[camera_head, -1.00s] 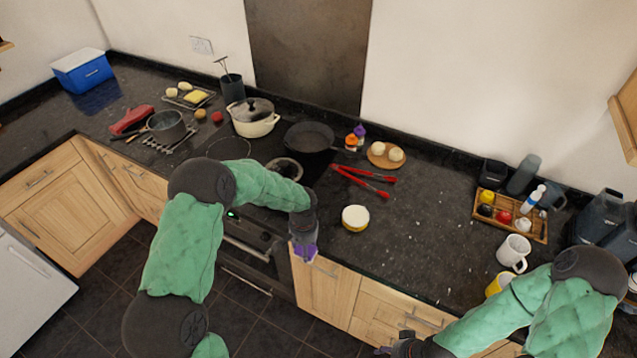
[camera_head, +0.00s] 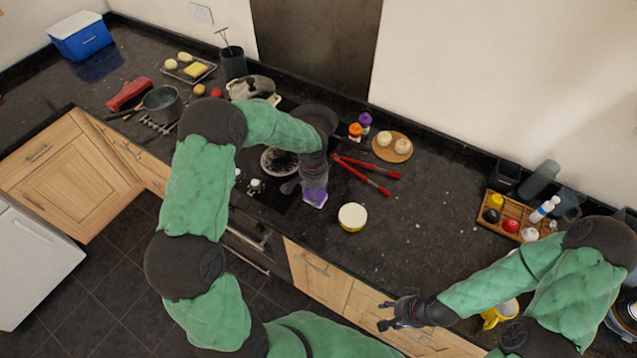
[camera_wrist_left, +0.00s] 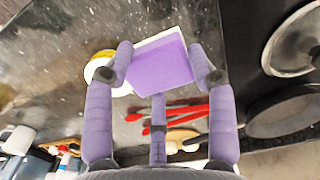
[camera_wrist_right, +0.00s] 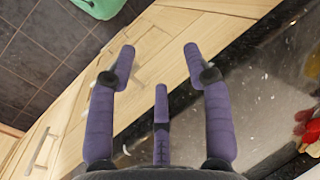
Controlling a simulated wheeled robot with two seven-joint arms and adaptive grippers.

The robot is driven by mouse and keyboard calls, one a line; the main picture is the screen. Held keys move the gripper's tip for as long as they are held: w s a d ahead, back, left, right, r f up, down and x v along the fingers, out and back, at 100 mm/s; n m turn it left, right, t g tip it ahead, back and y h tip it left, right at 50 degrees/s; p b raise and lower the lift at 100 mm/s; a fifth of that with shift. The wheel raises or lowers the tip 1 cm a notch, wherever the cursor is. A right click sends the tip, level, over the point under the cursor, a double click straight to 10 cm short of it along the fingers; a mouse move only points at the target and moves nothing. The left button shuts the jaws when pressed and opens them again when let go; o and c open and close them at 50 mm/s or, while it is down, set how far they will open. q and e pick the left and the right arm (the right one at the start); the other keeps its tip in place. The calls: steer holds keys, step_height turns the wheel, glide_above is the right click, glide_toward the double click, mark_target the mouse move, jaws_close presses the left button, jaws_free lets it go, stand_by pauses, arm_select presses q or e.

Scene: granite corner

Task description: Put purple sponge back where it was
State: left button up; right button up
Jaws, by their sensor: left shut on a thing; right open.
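The purple sponge (camera_head: 316,197) has a pale layer on one side. My left gripper (camera_head: 314,186) is shut on it and holds it over the counter, by the edge of the hob and left of the yellow-and-white round container (camera_head: 352,216). In the left wrist view the sponge (camera_wrist_left: 161,66) sits between the fingers of the left gripper (camera_wrist_left: 163,68), its purple face toward the camera. My right gripper (camera_head: 389,314) is open and empty in front of the drawer fronts. The right wrist view also shows the right gripper (camera_wrist_right: 158,62) with fingers apart.
Red tongs (camera_head: 366,173) lie just behind the sponge. A wooden board (camera_head: 383,154) with two pale round items and two small bottles (camera_head: 360,128) stand further back. A wooden tray (camera_head: 487,222) holds several items at right. The counter between the tongs and tray is clear.

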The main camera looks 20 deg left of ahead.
arm_select(q)
steer(key=shift+s+f, duration=0.3)
steer(key=shift+s, duration=0.05)
steer(key=shift+f+b, duration=0.4)
steer(key=shift+b, duration=0.05)
step_height(320, 180, down, 7)
steer(key=b, duration=0.4)
steer(key=shift+w, duration=0.1)
steer(key=shift+f+b, duration=0.45)
steer(key=shift+b, duration=0.05)
arm_select(e)
steer(key=f, duration=0.5)
steer(key=shift+s+f, duration=0.3)
steer(key=shift+f, duration=0.1)
arm_select(q)
steer(key=o, duration=1.3)
